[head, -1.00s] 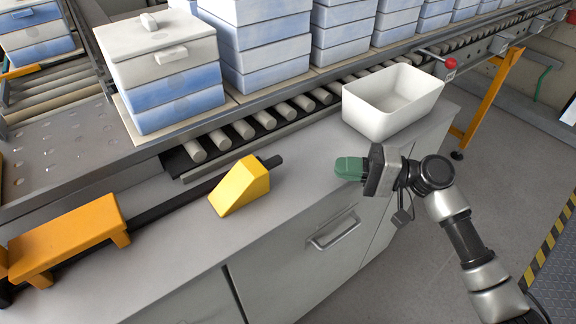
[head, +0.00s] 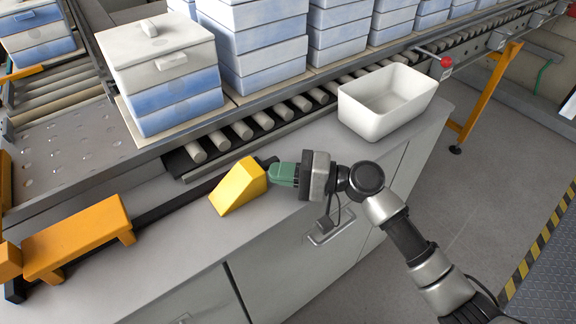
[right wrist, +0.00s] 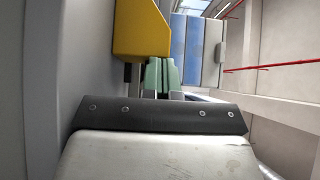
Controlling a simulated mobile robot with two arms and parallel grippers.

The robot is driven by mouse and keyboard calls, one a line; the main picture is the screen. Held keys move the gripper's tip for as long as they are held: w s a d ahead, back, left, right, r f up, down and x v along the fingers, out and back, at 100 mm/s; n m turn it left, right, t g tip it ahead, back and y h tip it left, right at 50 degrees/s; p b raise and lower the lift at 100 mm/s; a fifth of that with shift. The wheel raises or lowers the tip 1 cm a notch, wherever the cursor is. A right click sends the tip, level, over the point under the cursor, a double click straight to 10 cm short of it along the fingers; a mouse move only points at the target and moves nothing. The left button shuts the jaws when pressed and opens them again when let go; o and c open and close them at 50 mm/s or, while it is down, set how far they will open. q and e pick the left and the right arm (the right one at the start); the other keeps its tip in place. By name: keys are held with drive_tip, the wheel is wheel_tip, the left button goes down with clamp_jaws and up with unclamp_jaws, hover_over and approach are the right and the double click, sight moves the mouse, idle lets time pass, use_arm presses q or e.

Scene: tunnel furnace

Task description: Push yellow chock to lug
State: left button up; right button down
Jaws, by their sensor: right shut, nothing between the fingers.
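The yellow chock (head: 239,187) is a wedge-shaped block on the grey bench top, on the dark rail. My right gripper (head: 272,173) is shut and empty, with its green fingertips at the chock's right side, touching it or very close. In the right wrist view the chock (right wrist: 141,30) stands just beyond the green fingers (right wrist: 158,75). An orange bracket-like piece (head: 78,238), perhaps the lug, sits at the left end of the rail, with a gap between it and the chock. My left gripper is not in view.
A white open bin (head: 388,103) stands on the bench to the right. Behind the bench runs a roller conveyor (head: 243,129) with stacked blue and white boxes (head: 165,85). The bench top between the chock and the orange piece is clear except for the rail.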

drive_tip(key=shift+s, duration=0.1)
drive_tip(key=s+a+p, duration=0.1)
drive_tip(key=s+a, duration=0.2)
drive_tip(key=a, duration=0.1)
drive_tip(key=s+a+p, duration=0.1)
drive_tip(key=s+a, duration=0.2)
drive_tip(key=a, duration=0.1)
drive_tip(key=s+a+p, duration=0.1)
drive_tip(key=s+a, duration=0.1)
drive_tip(key=a, duration=0.2)
drive_tip(key=shift+s+a, duration=0.15)
drive_tip(key=shift+s, duration=0.25)
